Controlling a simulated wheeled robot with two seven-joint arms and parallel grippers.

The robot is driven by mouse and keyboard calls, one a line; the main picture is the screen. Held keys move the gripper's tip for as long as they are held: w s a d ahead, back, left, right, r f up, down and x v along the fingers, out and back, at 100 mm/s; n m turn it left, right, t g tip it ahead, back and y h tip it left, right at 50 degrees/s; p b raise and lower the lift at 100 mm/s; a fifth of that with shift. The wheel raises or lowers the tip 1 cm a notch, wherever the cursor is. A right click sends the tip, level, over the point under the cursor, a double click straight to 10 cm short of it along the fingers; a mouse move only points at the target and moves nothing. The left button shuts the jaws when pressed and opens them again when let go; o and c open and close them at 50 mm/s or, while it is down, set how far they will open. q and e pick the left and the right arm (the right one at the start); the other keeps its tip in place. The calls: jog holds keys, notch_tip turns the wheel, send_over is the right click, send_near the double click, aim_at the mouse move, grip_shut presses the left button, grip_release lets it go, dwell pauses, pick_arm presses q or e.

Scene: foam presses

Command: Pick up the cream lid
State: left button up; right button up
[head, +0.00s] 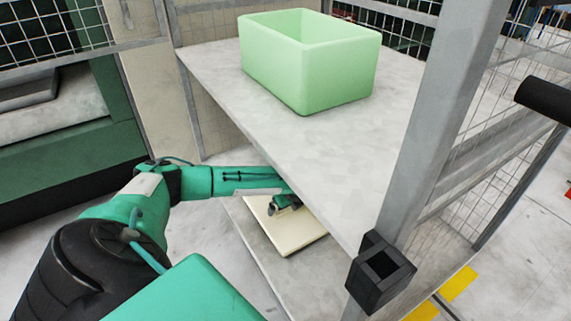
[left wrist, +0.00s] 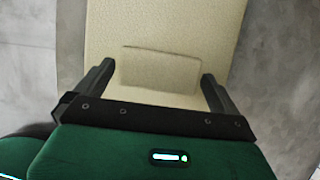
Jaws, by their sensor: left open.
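The cream lid (head: 292,238) lies flat on the lower shelf in the head view, partly hidden under the upper shelf and behind my left gripper (head: 288,203). In the left wrist view the lid (left wrist: 180,28) fills the upper middle, with a raised cream block like a handle (left wrist: 160,70) on it. My left gripper (left wrist: 160,78) is open, with one finger on each side of this block. A narrow gap shows at each side; I cannot tell whether the fingers reach down to the lid. My right gripper is not in view.
A light green open bin (head: 310,75) stands on the grey upper shelf (head: 330,150), above the lid. A grey post with a black bracket (head: 380,268) stands at the right. The lower shelf (head: 255,235) shows bare grey beside the lid. Wire mesh panels stand behind.

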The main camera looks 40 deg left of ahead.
pick_arm(q)
jog(key=shift+c, duration=0.2)
jog(key=c, duration=0.7)
jog(key=shift+o, duration=0.2)
